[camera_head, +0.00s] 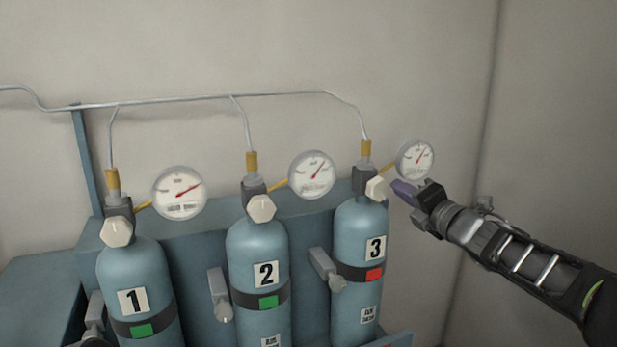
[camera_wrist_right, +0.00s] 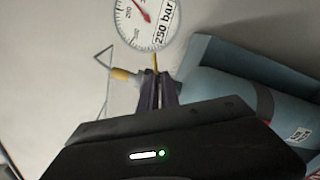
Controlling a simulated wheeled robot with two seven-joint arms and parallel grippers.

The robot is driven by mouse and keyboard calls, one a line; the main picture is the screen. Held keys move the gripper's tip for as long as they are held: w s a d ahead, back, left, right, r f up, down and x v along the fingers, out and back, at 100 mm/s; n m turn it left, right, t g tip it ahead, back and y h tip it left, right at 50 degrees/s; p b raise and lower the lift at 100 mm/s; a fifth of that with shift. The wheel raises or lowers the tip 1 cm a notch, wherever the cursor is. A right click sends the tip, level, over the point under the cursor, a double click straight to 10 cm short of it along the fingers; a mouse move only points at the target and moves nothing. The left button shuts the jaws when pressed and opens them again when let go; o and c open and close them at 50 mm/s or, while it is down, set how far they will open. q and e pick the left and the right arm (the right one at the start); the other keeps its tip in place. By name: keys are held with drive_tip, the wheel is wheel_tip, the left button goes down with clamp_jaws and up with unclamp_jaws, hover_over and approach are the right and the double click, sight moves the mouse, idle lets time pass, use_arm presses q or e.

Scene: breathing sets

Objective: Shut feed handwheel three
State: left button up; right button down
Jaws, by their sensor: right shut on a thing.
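Feed handwheel three (camera_head: 376,188) is a pale faceted knob on the dark valve atop the blue-grey cylinder three (camera_head: 352,226), which carries a "3" label and a red tag. My right gripper (camera_head: 401,188) comes in from the right with its purple fingers at the knob's right side. It is shut on the handwheel. In the right wrist view the fingers (camera_wrist_right: 160,92) are close together and the knob is hidden. Cylinder three (camera_wrist_right: 228,98) lies to their right there. My left gripper is not in view.
Gauge three (camera_head: 416,159) sits just above my right gripper and also shows in the right wrist view (camera_wrist_right: 146,18). Cylinders one (camera_head: 136,272) and two (camera_head: 258,243), with green tags, stand to the left. A thin pipe (camera_head: 220,98) runs above. Right of the rack is bare wall.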

drive_tip(key=shift+w+f, duration=0.15)
drive_tip(key=shift+f, duration=0.1)
idle(0.3)
drive_tip(key=shift+d+r, duration=0.1)
drive_tip(key=v, duration=0.6)
drive_tip(key=shift+b, duration=0.45)
drive_tip(key=shift+d+r, duration=0.1)
